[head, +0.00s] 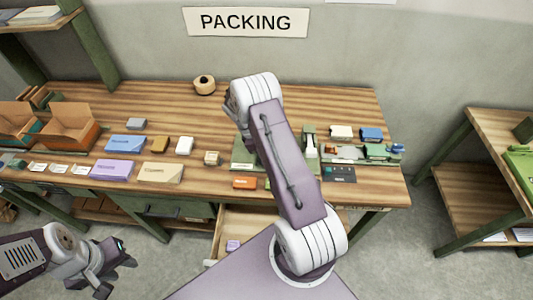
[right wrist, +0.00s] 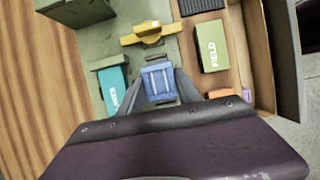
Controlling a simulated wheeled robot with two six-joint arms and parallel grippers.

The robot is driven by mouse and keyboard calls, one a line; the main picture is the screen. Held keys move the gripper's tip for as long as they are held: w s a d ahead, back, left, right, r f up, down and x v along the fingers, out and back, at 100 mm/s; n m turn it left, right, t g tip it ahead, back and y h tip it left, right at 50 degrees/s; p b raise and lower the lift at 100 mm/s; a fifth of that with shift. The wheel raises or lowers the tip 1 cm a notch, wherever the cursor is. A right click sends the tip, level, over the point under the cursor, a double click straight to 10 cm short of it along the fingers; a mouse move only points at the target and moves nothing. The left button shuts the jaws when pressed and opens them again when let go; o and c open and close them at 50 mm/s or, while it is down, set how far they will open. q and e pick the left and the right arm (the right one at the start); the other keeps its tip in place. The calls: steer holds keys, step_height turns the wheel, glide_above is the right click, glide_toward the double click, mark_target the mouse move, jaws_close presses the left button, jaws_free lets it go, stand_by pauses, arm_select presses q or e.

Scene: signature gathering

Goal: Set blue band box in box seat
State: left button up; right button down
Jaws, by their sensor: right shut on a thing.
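The blue band box (right wrist: 160,82), a small blue block with pale lines on top, shows in the right wrist view between the two dark fingers of my right gripper (right wrist: 160,92), which is shut on it. It is over or on a grey-green fixture plate (right wrist: 172,50); I cannot tell whether it touches the plate. The box seat is not clearly visible and may be under the box. In the head view my right arm hides the right gripper and the blue band box. My left gripper (head: 116,272) is open and empty, low at the left, off the table front.
A yellow part (right wrist: 148,35), a teal box (right wrist: 113,90) and a green FIELD box (right wrist: 212,46) lie close around the held box. An open drawer (head: 232,222) is below the table. Cartons (head: 68,128) and several small boxes fill the table's left.

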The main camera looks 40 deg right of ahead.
steer(key=shift+w+d+f, duration=0.1)
steer(key=shift+w+f, duration=0.05)
steer(key=shift+f, duration=0.55)
steer(key=c, duration=0.8)
jaws_free()
steer(key=shift+c, duration=0.2)
